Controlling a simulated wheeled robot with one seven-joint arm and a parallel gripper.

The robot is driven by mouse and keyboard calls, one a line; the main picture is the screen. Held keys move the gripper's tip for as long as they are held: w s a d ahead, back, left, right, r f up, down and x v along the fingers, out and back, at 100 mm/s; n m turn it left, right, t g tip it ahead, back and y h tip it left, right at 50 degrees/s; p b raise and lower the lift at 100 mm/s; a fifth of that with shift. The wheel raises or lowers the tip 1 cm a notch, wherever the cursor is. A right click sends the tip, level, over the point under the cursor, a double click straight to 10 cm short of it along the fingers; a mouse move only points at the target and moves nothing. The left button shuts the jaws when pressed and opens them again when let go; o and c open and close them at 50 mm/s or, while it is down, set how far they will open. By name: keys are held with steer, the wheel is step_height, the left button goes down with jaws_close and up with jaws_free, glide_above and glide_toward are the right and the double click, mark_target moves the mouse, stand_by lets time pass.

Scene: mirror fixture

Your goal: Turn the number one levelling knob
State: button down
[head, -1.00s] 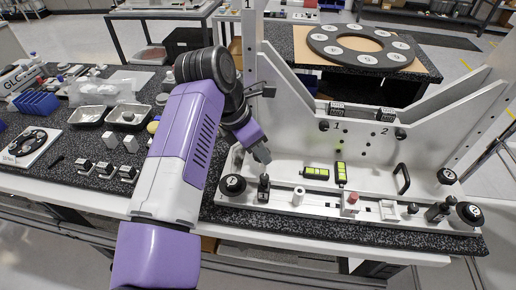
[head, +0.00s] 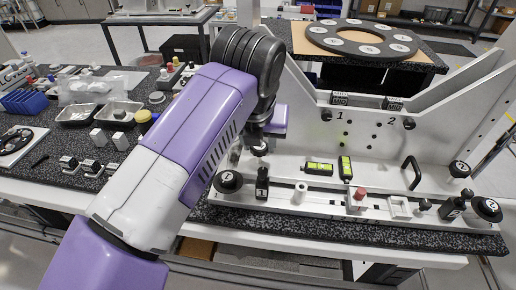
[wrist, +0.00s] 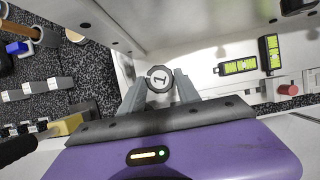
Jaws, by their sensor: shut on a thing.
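The number one levelling knob (wrist: 159,78) is a round cap with a pale face marked 1. In the wrist view it sits between the two grey fingers of my gripper (wrist: 160,90), which are shut on it. In the head view my gripper (head: 264,140) is at the left end of the white fixture (head: 320,148), close to its upright plate. My arm hides most of the fingers there, and a dark knob shows just below them.
Another black knob (head: 228,181) stands at the fixture's front left, near a black post (head: 262,182). Two yellow-green levels (head: 319,169) lie on the base. A red-topped part (head: 360,194) and black handle (head: 412,172) are farther right. Metal trays (head: 119,113) stand left.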

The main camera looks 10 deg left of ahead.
steer(key=shift+n+y+b, duration=0.4)
steer(key=shift+n+b, duration=0.25)
steer(key=shift+n, duration=0.25)
steer(key=shift+d, duration=0.1)
steer(key=c, duration=0.9)
jaws_free()
steer(key=shift+o, duration=0.2)
steer(key=shift+r, duration=0.15)
steer(key=p+v, duration=0.2)
steer(key=v, duration=0.5)
steer(key=shift+r, duration=0.3)
steer(key=shift+s, duration=0.1)
